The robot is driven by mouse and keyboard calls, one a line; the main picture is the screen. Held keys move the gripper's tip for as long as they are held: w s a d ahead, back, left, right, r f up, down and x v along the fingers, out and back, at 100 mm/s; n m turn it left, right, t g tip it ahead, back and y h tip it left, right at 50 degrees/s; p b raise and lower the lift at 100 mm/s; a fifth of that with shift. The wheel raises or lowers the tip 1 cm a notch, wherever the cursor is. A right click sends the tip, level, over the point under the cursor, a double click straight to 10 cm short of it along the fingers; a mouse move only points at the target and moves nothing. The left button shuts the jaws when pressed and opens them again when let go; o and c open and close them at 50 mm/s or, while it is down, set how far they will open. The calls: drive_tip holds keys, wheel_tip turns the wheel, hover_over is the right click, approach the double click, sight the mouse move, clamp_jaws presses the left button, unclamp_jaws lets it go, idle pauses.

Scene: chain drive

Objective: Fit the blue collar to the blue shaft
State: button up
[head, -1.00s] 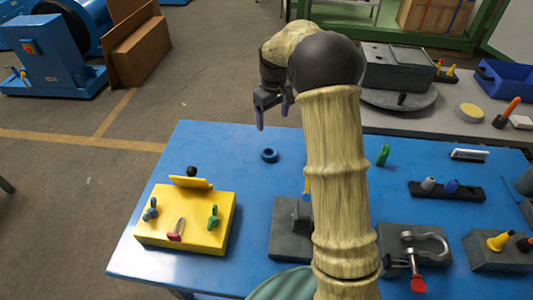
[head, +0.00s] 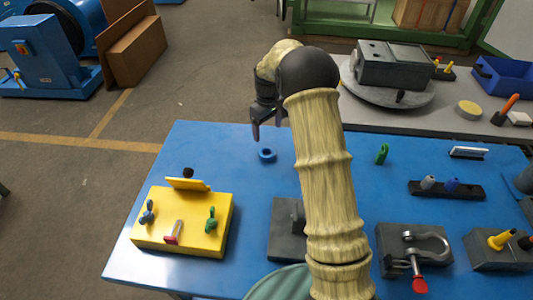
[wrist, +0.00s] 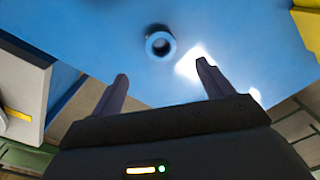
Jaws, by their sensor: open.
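The blue collar (head: 267,157) is a small ring lying flat on the blue table. It also shows in the wrist view (wrist: 172,45), past the fingertips and roughly midway between them. My gripper (head: 268,130) is open and empty, above and slightly behind the collar in the head view. Both fingers show apart in the wrist view (wrist: 162,70), not touching the collar. A blue upright piece (head: 148,212) stands at the left of the yellow block (head: 190,240); I cannot tell whether it is the blue shaft. Another blue piece (head: 451,186) stands in a dark rack.
The yellow block also carries red and green pieces and a raised yellow plate (head: 188,184). A grey block (head: 288,235) is partly hidden by my arm. A green part (head: 382,153) and a shackle fixture (head: 420,245) are at the right. The table around the collar is clear.

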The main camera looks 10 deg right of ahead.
hover_over(267, 149)
drive_tip(key=s, duration=0.2)
drive_tip(key=shift+w+a+f+p, duration=0.1)
drive_tip(key=shift+f+p, duration=0.1)
drive_tip(key=shift+f, duration=1.2)
drive_tip(key=shift+w+f+p, duration=0.1)
drive_tip(key=shift+f+p, duration=0.05)
drive_tip(key=shift+f, duration=1.25)
drive_tip(key=shift+s, duration=0.1)
drive_tip(key=shift+a+f+p, duration=0.15)
drive_tip(key=shift+f+p, duration=0.75)
drive_tip(key=shift+f, duration=1.7)
drive_tip(key=c, duration=1.4)
drive_tip(key=shift+o, duration=0.2)
wheel_tip(267, 149, up, 10)
drive_tip(key=b, duration=0.2)
